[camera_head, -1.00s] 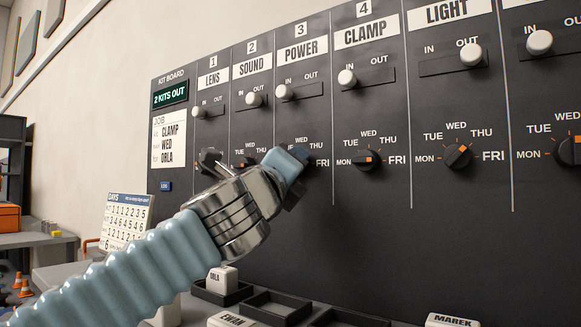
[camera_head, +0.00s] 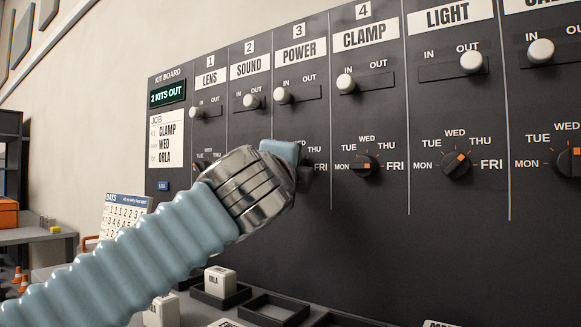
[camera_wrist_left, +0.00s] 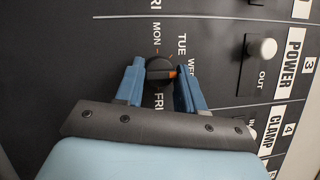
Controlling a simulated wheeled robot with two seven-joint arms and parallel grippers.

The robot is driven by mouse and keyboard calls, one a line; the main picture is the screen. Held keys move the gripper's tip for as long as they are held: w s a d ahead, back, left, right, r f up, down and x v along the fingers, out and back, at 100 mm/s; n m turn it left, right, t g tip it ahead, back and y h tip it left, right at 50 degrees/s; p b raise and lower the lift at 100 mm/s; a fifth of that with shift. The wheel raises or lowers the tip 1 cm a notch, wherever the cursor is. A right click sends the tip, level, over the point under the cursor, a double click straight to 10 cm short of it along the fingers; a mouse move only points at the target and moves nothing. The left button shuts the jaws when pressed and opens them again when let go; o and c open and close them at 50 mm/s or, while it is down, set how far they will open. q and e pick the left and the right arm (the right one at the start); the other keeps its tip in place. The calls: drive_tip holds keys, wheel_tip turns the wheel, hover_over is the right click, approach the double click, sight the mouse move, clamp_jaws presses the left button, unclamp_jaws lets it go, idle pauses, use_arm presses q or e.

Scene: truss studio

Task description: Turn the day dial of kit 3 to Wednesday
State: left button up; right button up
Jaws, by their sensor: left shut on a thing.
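The kit 3 POWER column (camera_head: 298,53) is on the dark kit board. Its day dial (camera_wrist_left: 158,66) is a dark round knob with an orange mark, seen between my fingers in the left wrist view. The mark points roughly towards WED, at the right of the dial there. MON, TUE and FRI also show; THU is hidden by a finger. My left gripper (camera_wrist_left: 158,88) has its blue fingers on either side of the dial, shut on it. In the head view my left gripper (camera_head: 290,158) covers most of this dial. My right gripper is not in view.
Neighbouring dials, such as the CLAMP dial (camera_head: 364,166), sit close on the right. White slider knobs, such as the POWER slider (camera_head: 281,95), stick out above. A job card (camera_head: 167,139) reads CLAMP, WED, ORLA. Trays (camera_head: 272,309) and name blocks lie below.

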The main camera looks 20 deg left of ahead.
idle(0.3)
use_arm(q)
drive_tip(key=o, duration=1)
drive_tip(key=s, duration=0.4)
drive_tip(key=s+f+b, duration=0.1)
drive_tip(key=s, duration=0.4)
drive_tip(key=s+f+b, duration=0.1)
drive_tip(key=s, duration=0.3)
drive_tip(key=shift+s+d, duration=0.2)
drive_tip(key=shift+s, duration=0.1)
